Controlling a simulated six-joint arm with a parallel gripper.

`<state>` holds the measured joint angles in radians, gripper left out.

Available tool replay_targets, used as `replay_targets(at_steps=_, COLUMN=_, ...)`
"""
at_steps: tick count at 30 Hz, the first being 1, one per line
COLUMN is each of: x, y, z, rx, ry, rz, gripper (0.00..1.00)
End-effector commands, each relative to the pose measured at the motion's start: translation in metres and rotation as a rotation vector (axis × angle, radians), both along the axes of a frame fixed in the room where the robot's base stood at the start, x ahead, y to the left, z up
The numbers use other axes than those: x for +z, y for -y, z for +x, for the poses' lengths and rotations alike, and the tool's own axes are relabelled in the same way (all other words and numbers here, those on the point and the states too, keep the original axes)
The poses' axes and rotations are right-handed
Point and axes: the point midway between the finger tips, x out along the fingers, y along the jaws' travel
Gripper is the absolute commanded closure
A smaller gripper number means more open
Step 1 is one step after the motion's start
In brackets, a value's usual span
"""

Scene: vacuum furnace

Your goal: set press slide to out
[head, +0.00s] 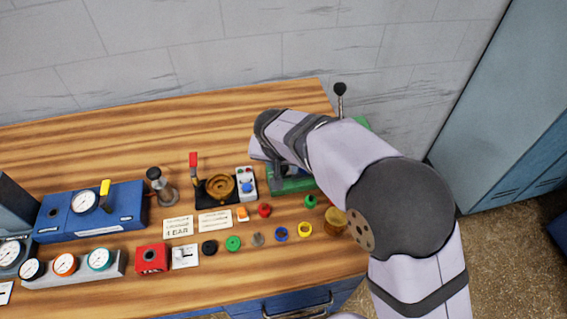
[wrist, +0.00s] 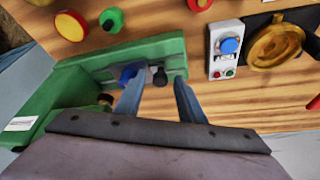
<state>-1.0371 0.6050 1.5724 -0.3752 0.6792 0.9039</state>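The green press (head: 290,186) stands at the right part of the bench, mostly hidden behind my arm in the head view. In the wrist view the press (wrist: 75,95) spans the left and middle, with a blue round part (wrist: 127,73) and a small black knob (wrist: 160,76) on it. I cannot tell for sure which part is the slide. My gripper (wrist: 157,88) is open over the press. Its left finger overlaps the blue part, and the black knob appears between the fingers. I cannot tell whether either finger touches anything. In the head view my gripper (head: 276,178) is partly hidden.
A control box (head: 247,184) with a blue button and a black-based unit with a brass ring (head: 220,187) stand left of the press. Several coloured caps lie along the front, including a yellow ring (head: 305,230). A black-knobbed lever (head: 340,90) rises behind my arm.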

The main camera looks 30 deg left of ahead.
Motion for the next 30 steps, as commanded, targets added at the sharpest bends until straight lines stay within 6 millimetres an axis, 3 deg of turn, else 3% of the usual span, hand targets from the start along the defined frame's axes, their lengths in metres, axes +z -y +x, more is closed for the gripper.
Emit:
replay_targets(at_steps=5, x=0.000, y=0.000, z=0.000, rx=0.000, ry=0.000, rz=0.000, gripper=0.64)
replay_targets(at_steps=10, x=0.000, y=0.000, z=0.000, rx=0.000, ry=0.000, rz=0.000, gripper=1.00)
replay_targets(at_steps=16, x=-0.001, y=-0.003, z=-0.003, rx=0.001, ry=0.000, rz=0.000, gripper=1.00)
replay_targets(at_steps=24, x=-0.002, y=-0.040, z=-0.040, rx=0.004, ry=0.000, rz=0.002, gripper=1.00)
replay_targets(at_steps=30, x=0.000, y=-0.050, z=-0.050, rx=0.000, ry=-0.001, rz=0.003, gripper=1.00)
